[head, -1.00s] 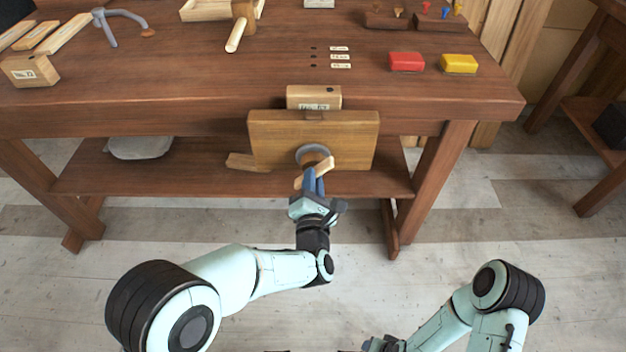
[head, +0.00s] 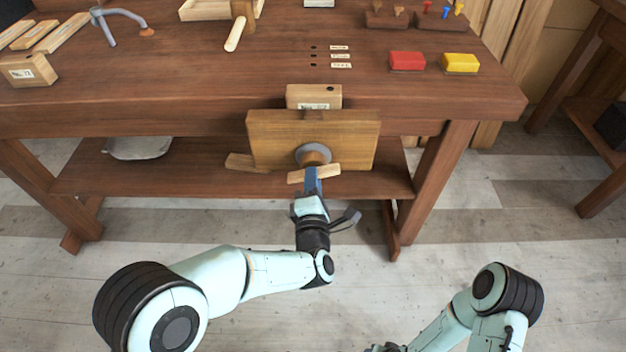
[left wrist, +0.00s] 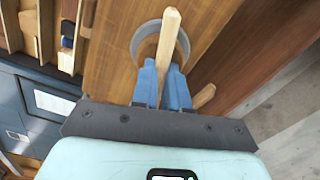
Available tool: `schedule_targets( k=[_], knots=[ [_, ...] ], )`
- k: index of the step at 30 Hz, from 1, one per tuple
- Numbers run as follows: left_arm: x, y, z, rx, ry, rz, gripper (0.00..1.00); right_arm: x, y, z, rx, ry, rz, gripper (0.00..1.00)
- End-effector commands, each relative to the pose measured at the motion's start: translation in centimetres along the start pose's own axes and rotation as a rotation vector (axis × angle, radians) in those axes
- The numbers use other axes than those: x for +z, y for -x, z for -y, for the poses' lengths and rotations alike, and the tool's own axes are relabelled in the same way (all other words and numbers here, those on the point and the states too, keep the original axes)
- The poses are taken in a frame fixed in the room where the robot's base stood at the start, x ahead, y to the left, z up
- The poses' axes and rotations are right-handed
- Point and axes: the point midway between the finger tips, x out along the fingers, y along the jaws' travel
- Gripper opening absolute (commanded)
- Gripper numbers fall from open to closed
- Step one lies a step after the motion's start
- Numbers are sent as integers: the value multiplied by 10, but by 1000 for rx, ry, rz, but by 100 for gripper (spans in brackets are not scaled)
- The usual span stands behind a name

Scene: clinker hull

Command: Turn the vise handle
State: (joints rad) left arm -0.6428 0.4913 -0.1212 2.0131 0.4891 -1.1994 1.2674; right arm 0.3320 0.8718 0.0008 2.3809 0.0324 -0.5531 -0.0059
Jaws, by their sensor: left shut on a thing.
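The vise handle (head: 329,170) is a pale wooden bar across the front of the vise's wooden jaw (head: 350,140). It lies slightly tilted in the head view, its right end a little higher. A round grey collar (head: 302,154) sits behind it. My left gripper (head: 313,176) has its blue fingers shut on the handle near its middle. In the left wrist view the handle (left wrist: 168,38) runs between the fingertips (left wrist: 162,68), in front of the grey collar (left wrist: 140,38). My right gripper (head: 387,348) is at the bottom edge, mostly cut off; its jaws do not show.
The vise is at the front edge of a wooden workbench (head: 180,90). Red (head: 407,61) and yellow (head: 460,63) blocks and a mallet (head: 237,34) lie on top. A lower shelf (head: 210,182) runs behind the vise. The floor in front (head: 480,240) is clear.

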Motion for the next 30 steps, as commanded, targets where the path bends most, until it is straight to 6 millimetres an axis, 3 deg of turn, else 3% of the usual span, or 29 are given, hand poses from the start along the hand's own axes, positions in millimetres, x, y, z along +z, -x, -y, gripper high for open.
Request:
schedule_targets(
  k=[12, 30],
  knots=[
    [1, 2, 1, -4, -245, 2, 0, -4, 4, 3, -6, 4, -15, 51],
    [1, 2, 3, -7, -300, 3, 0, -6, 4, 5, -8, 5, -20, 51]
  ],
)
